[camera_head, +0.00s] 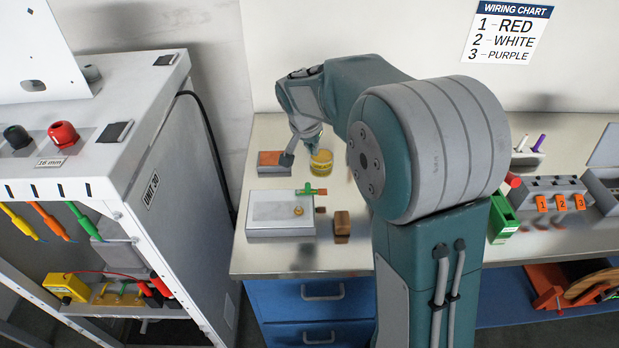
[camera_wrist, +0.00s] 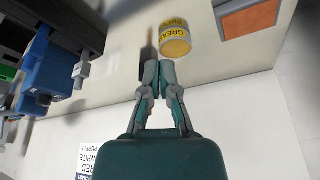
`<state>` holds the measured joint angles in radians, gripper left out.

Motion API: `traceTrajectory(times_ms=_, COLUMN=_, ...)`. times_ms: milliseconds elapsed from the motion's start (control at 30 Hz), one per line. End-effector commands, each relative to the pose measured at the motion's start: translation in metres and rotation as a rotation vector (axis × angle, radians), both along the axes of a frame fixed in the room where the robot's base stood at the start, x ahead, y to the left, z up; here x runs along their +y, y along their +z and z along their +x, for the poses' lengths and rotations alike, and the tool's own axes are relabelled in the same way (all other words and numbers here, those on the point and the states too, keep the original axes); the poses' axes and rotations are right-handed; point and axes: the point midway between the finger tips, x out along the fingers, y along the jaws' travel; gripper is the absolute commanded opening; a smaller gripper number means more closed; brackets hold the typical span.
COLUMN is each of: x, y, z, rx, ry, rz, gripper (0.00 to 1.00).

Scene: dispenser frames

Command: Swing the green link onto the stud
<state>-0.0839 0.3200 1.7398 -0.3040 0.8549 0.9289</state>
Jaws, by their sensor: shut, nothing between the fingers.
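The small green link (camera_head: 308,190) lies across the far right edge of a pale box (camera_head: 264,214) on the bench, with a reddish end piece on its right. A small brass-coloured stud (camera_head: 298,211) stands on the same box, nearer to me; link and stud look apart. My gripper (camera_head: 287,159) is above the bench beyond the box, close to a grease tin (camera_head: 321,161). In the wrist view my gripper's fingers (camera_wrist: 159,69) are together with nothing between them, and the tin (camera_wrist: 175,42) is just beyond their tips. The link and stud do not show there.
An orange-topped grey block (camera_head: 274,163) is beside my gripper; a brown block (camera_head: 342,225) stands right of the pale box. A white equipment cabinet (camera_head: 170,170) is at the left. Numbered grey holders (camera_head: 556,192) are at the right. Bare bench lies in front of the box.

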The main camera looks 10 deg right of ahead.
Motion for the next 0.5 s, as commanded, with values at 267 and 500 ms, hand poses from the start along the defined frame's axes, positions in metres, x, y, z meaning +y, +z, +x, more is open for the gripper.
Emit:
traceTrajectory(times_ms=267, x=0.001, y=0.000, z=0.000, rx=-0.001, ry=0.001, rz=-0.001, gripper=0.00)
traceTrajectory(times_ms=500, x=-0.004, y=-0.024, z=0.006, rx=0.004, ry=0.001, rz=-0.001, gripper=0.00)
